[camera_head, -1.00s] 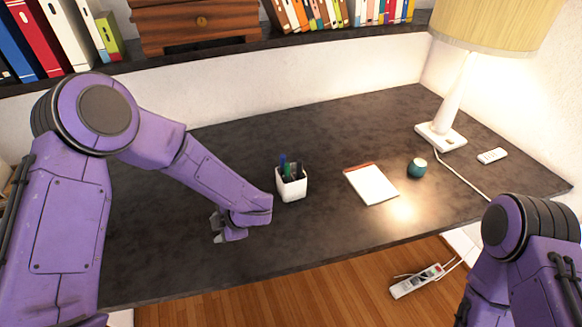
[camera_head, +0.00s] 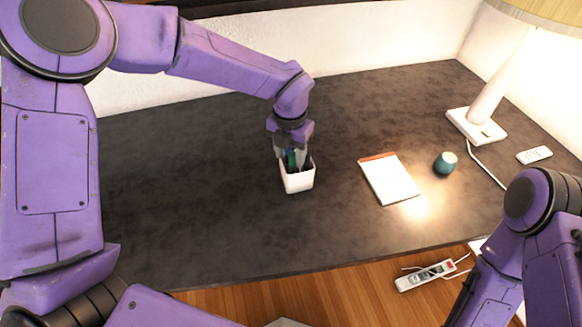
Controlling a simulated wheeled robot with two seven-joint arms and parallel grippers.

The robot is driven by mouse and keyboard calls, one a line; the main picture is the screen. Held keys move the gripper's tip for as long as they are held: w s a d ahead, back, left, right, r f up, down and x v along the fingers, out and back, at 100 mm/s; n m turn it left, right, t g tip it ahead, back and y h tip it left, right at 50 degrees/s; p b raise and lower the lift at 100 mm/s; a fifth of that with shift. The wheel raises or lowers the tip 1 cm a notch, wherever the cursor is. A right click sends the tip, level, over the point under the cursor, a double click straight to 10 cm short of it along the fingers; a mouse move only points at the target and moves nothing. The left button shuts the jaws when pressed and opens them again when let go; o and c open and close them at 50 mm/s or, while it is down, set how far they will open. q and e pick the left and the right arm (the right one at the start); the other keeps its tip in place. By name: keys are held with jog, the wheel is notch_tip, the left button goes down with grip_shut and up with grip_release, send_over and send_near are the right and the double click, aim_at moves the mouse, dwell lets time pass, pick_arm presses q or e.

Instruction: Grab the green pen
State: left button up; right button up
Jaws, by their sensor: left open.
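A white square pen cup (camera_head: 298,181) stands on the dark desk, near its middle. A green pen (camera_head: 292,159) shows in the cup's mouth, between the fingers of my left gripper (camera_head: 293,160). The left gripper points down over the cup and is open, its fingertips at about the cup's rim. A dark pen stands at the right side of the cup; the fingers partly hide the pens, and the blue one is hard to make out. My right arm is at the lower right; its gripper is out of view.
A notepad (camera_head: 389,180) lies right of the cup, with a small teal candle holder (camera_head: 445,163) beyond it. A lamp (camera_head: 476,126) and a white remote (camera_head: 534,155) are at the right. The dark desk (camera_head: 190,200) is clear left of the cup.

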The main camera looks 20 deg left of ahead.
aim_at(293, 158)
pick_arm(q)
jog(key=f, duration=0.1)
jog(key=w+f, duration=0.1)
jog(key=f, duration=0.1)
jog(key=w+f, duration=0.1)
jog(key=shift+w+f, duration=0.15)
jog(key=shift+f, duration=0.2)
jog(key=shift+s+r, duration=0.25)
jog(key=shift+s, duration=0.15)
jog(key=shift+s+r, duration=0.1)
jog(key=shift+s, duration=0.05)
jog(key=c, duration=0.5)
grip_shut()
